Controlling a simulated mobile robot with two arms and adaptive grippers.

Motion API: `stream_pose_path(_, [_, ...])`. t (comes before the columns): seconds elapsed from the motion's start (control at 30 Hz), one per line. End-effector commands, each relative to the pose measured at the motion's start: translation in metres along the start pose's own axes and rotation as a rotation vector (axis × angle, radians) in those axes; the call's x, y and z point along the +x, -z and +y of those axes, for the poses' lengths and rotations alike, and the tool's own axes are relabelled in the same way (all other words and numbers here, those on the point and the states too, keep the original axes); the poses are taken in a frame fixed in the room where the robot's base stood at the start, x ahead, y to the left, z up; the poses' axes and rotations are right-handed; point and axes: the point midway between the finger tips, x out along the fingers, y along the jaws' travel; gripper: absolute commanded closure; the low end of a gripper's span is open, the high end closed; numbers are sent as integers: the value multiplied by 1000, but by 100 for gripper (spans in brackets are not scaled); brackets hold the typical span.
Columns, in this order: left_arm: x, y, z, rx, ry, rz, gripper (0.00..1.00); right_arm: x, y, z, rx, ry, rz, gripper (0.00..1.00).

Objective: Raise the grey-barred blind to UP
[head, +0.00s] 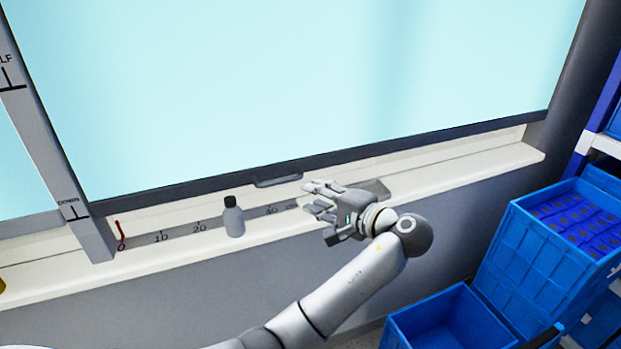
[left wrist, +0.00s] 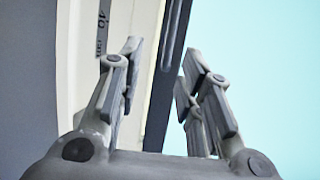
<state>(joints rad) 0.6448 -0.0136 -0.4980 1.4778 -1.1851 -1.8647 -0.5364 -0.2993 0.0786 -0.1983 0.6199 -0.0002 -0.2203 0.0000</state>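The blind (head: 300,80) is a large pale cyan panel with a dark grey bar (head: 420,137) along its lower edge, just above the white sill. A small grey handle (head: 278,181) is at the middle of the bar. The bar also shows in the left wrist view (left wrist: 160,105), with the handle (left wrist: 171,35) beside it. My left gripper (head: 313,197) is just right of and below the handle. Its fingers (left wrist: 162,58) are spread, with the bar and handle seen beyond the gap; no contact is visible. My right gripper is not in view.
A grey bottle (head: 233,217) stands on the sill left of my gripper, by a numbered scale strip (head: 180,232). A post (head: 45,130) at left carries level marks, one ending in "LF". Blue crates (head: 540,255) stand at lower right.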

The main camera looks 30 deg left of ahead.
Motion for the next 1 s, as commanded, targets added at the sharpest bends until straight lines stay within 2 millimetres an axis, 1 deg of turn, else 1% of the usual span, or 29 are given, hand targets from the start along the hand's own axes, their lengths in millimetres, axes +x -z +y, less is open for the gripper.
stream_pose_path(0.03, [-2, -4, -8, -15, 6, -15, 66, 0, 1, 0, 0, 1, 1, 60])
stream_pose_path(0.1, [-1, -7, -13, -24, 10, -27, 66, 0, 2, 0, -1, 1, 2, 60])
stream_pose_path(0.17, [5, -8, -14, -24, 11, -31, 66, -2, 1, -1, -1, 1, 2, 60])
stream_pose_path(0.27, [20, -9, -14, -23, 11, -30, 66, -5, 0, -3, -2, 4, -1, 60])
stream_pose_path(0.4, [47, -10, -14, -22, 12, -30, 66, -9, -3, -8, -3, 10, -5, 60])
stream_pose_path(0.5, [66, -10, -14, -20, 11, -30, 66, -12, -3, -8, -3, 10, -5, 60])
stream_pose_path(0.6, [82, -10, -14, -22, 10, -28, 66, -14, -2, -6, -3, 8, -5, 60])
stream_pose_path(0.7, [94, -10, -13, -20, 9, -26, 66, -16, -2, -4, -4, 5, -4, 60])
stream_pose_path(0.83, [102, -10, -13, -23, 9, -26, 66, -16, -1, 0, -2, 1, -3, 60])
stream_pose_path(1.0, [104, -10, -12, -23, 8, -25, 66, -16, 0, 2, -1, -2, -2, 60])
